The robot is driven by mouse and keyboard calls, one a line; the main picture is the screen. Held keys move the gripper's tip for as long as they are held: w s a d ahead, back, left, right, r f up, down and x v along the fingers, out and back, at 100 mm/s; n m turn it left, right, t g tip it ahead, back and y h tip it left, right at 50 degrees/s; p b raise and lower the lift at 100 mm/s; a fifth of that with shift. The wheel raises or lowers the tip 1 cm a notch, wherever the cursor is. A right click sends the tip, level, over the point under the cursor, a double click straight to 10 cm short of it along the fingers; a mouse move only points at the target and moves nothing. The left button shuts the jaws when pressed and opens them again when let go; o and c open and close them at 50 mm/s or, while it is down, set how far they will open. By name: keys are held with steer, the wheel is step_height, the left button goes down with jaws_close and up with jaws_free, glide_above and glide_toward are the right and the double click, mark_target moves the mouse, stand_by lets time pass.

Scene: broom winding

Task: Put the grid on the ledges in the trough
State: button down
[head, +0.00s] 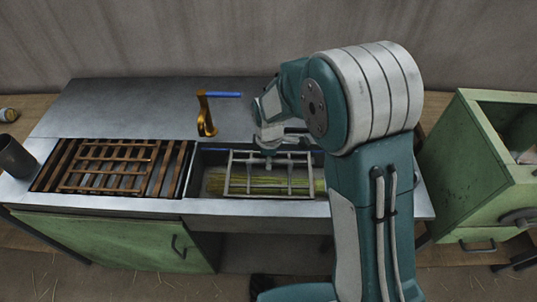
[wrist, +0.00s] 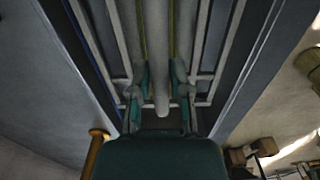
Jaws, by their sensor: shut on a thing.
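The grid (head: 270,187), a grey metal frame with crossing bars, is in or just over the trough (head: 208,160) in the right part of the metal counter. My gripper (head: 268,150) is shut on it near its far side. In the wrist view, my gripper's fingers (wrist: 160,75) sit on either side of a thick bar of the grid (wrist: 153,40). Yellow-green straw (head: 215,185) lies in the trough under the grid. The ledges are hidden, so I cannot tell whether the grid touches them. My arm hides the right end of the trough.
Brown slats with a brown lattice (head: 110,165) fill the left bay. A brass tap (head: 206,115) with a blue handle stands behind the trough. A dark cup (head: 15,157) is at the left edge, and a green cabinet (head: 485,170) is to the right.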

steer(key=shift+f, duration=1.8)
steer(key=shift+c, duration=2.4)
jaws_free()
steer(key=shift+f, duration=0.1)
step_height(320, 180, up, 13)
steer(key=shift+w+a+r, duration=0.1)
step_height(320, 180, up, 6)
glide_above(269, 172)
steer(key=shift+a, duration=0.1)
